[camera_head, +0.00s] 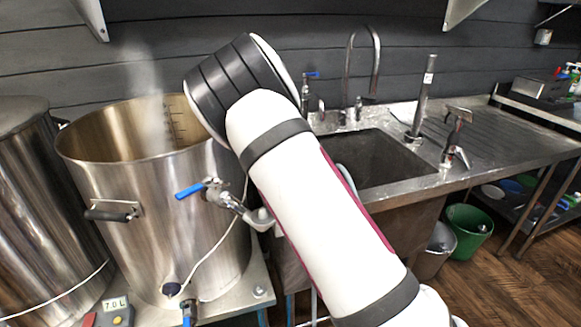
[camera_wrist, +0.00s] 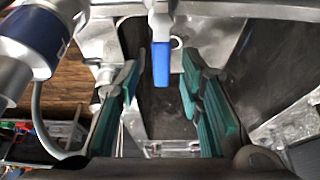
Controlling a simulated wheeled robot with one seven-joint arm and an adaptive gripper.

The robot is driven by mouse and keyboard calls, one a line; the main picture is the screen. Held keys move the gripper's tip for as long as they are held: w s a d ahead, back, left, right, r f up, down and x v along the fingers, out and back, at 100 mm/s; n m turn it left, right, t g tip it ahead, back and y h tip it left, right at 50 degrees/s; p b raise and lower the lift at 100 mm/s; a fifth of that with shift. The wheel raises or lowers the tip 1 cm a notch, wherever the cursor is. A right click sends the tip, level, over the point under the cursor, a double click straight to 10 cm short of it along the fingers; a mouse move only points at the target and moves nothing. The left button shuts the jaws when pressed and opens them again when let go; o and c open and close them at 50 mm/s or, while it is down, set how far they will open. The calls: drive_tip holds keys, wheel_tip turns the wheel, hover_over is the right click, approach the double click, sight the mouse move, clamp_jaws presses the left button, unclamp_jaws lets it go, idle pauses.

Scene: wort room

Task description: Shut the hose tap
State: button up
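A blue lever handle (camera_wrist: 161,62) hangs between the two fingers of my gripper (camera_wrist: 168,105) in the wrist view. The green-padded fingers stand apart on either side of it, with a gap showing on both sides. In the head view my arm hides the gripper. A tap with a blue lever (camera_head: 190,190) shows in front of the steel kettle, and another blue-levered tap (camera_head: 312,74) stands behind the sink. I cannot tell which of them the wrist view shows, nor which is the hose tap.
The open steel kettle (camera_head: 125,220) steams left of my arm. The sink (camera_head: 390,160) lies to the right, with an arched faucet (camera_head: 375,55) and more upright fittings. A green bucket (camera_head: 468,228) stands below. A silver cylinder with a blue band (camera_wrist: 38,40) and a cable is close at the wrist view's left.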

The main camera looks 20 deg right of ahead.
drive_tip(key=shift+r, duration=0.1)
wheel_tip(320, 180, up, 10)
idle(0.5)
